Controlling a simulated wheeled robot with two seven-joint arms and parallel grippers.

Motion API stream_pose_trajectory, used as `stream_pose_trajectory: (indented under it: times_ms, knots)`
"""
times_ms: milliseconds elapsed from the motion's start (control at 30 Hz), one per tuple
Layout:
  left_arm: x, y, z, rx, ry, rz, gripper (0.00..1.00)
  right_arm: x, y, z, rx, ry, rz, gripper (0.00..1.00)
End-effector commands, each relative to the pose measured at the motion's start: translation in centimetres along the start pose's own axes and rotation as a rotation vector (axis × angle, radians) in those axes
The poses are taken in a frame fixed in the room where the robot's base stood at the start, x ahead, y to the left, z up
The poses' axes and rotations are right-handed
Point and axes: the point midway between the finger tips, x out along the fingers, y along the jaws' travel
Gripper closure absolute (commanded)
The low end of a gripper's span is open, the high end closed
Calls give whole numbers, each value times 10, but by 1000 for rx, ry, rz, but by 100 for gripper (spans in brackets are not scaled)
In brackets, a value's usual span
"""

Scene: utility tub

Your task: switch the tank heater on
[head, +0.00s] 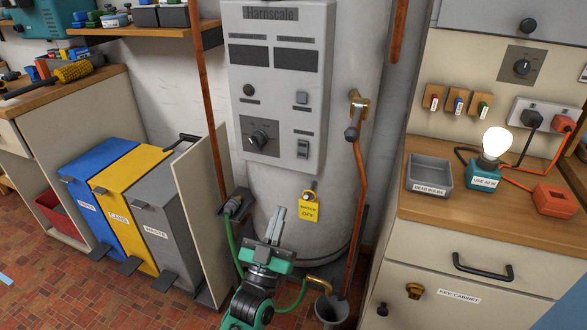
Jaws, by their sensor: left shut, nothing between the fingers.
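The tank heater (350,70) is a tall pale cylinder with a grey control panel (277,108) labelled "Harnscale" on its front. On the panel are a dark round lamp (249,90) that looks unlit, a black rotary knob (259,138), a small square button (301,97) and a rocker switch (303,149). I cannot tell the rocker's position. A yellow tag (308,211), whose lower word reads "OFF", hangs below the panel. My left gripper (279,216) is shut and empty, fingers pointing up, below the panel and left of the tag. My right gripper is out of view.
A copper pipe with a valve (354,132) runs right of the panel; another pipe (207,90) stands left. A green hose (231,245) and funnel (331,308) are low by my arm. Bins (170,215) stand left. A lit bulb (496,141) is on the right counter.

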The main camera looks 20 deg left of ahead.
Motion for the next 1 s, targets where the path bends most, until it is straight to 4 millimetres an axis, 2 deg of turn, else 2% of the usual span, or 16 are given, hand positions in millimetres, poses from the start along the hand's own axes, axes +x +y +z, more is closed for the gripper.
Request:
stream_pose_trajectory:
  times_ms: [233,367,867,1000]
  knots:
    - [3,0,0,0,-1,0,100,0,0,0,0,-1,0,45]
    - [16,0,0,0,1,0,100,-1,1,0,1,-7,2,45]
    - [105,0,1,-1,1,0,100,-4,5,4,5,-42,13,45]
    - [116,0,18,0,-3,1,100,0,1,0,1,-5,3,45]
